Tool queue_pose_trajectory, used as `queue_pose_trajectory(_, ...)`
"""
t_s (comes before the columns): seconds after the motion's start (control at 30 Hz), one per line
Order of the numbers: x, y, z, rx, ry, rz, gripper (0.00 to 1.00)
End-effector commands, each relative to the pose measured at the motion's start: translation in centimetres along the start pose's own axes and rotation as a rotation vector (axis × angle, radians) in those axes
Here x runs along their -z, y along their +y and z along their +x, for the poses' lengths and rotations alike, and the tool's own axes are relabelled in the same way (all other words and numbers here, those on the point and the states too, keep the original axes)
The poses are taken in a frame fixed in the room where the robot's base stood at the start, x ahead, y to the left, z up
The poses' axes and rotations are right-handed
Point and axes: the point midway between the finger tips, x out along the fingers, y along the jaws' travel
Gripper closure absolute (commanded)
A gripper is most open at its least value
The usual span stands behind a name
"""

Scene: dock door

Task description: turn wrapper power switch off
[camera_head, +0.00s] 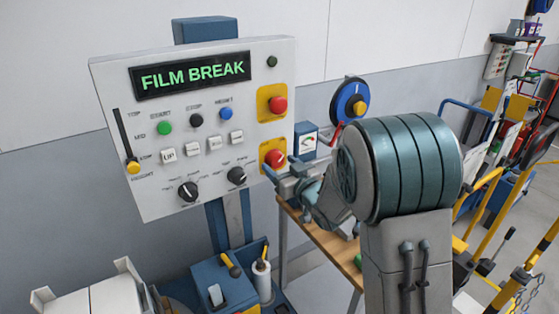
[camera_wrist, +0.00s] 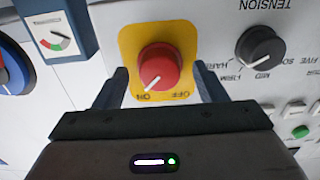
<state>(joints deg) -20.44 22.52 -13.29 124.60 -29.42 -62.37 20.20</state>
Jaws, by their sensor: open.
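The power switch is a red rotary knob (camera_head: 275,158) on a yellow plate at the lower right of the grey control panel (camera_head: 150,95). In the wrist view, which shows the panel upside down, the red knob (camera_wrist: 160,66) sits on its yellow plate (camera_wrist: 132,35). Its white pointer line is turned toward the ON label; OFF is on the other side. My gripper (camera_wrist: 162,76) is open, with one finger on each side of the knob, apart from it as far as I can tell. In the head view my gripper (camera_head: 273,172) is at the knob, partly covering its plate.
A red button on yellow (camera_head: 278,105) is above the switch. The TENSION dial (camera_wrist: 261,47) is close beside my gripper; a blue gauge box (camera_wrist: 57,30) is on the other side. A blue disc (camera_head: 350,102) hangs behind my arm. The display (camera_head: 190,75) reads FILM BREAK.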

Motion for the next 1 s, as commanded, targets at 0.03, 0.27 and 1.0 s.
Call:
queue_pose_trajectory(0.03,0.09,-0.03,0.45,0.001,-0.001,0.0,0.35)
queue_pose_trajectory(0.27,0.01,0.01,1.13,0.0,0.001,-0.001,0.35)
queue_pose_trajectory(1.0,-0.29,-0.03,1.11,0.001,0.003,-0.036,0.8)
